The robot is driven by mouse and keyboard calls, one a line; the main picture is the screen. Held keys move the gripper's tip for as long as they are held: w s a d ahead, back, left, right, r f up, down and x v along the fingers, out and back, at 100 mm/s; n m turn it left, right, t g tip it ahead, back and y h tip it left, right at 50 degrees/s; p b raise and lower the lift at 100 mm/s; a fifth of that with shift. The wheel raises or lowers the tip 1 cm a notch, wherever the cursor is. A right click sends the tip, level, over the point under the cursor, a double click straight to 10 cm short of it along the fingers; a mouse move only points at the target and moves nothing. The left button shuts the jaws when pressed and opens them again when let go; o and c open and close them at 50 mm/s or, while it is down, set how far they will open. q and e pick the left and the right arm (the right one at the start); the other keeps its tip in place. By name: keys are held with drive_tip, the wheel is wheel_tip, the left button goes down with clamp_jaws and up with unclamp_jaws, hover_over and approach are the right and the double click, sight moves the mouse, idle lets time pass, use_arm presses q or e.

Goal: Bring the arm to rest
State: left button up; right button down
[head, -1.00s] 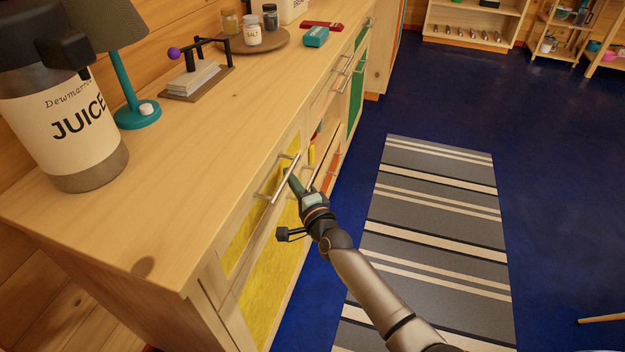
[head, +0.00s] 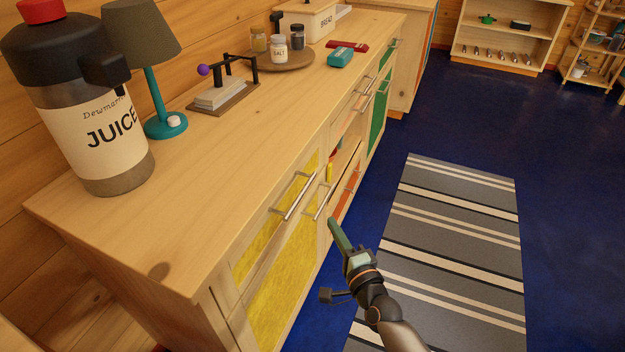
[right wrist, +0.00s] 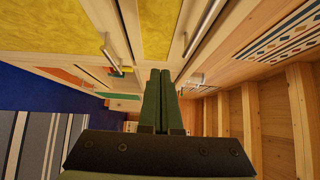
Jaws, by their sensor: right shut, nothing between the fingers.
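My right gripper (head: 337,232) is in front of the wooden sideboard (head: 217,150), at the lower middle of the head view. Its green fingers are together and hold nothing. The fingertips point up and left, apart from the bar handles of the yellow drawer (head: 272,233) and the yellow door (head: 284,288). In the right wrist view the shut fingers (right wrist: 159,80) show in the middle, with yellow panels and metal handles beyond. My left gripper is not in view.
A juice jug (head: 97,135), a teal lamp (head: 166,128), a salt jar (head: 279,50) and a bread box (head: 309,20) stand on the sideboard. A striped rug (head: 455,215) lies on the blue floor. The floor to the right is clear.

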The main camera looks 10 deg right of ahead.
drive_tip(key=s+a+f+n+g, duration=0.1)
drive_tip(key=s+f+n+g, duration=0.4)
drive_tip(key=s+n, duration=0.5)
drive_tip(key=s+f+n+g, duration=0.3)
drive_tip(key=s+f+n, duration=0.4)
drive_tip(key=s, duration=0.5)
use_arm(q)
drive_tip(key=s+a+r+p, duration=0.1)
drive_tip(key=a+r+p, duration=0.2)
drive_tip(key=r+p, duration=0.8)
drive_tip(key=p, duration=0.4)
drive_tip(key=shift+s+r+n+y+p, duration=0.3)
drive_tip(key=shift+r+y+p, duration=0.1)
use_arm(e)
drive_tip(key=s+d+r+h, duration=0.1)
drive_tip(key=s+d+r, duration=0.2)
drive_tip(key=r, duration=0.9)
drive_tip(key=shift+s+d+n, duration=0.15)
drive_tip(key=shift+n, duration=0.25)
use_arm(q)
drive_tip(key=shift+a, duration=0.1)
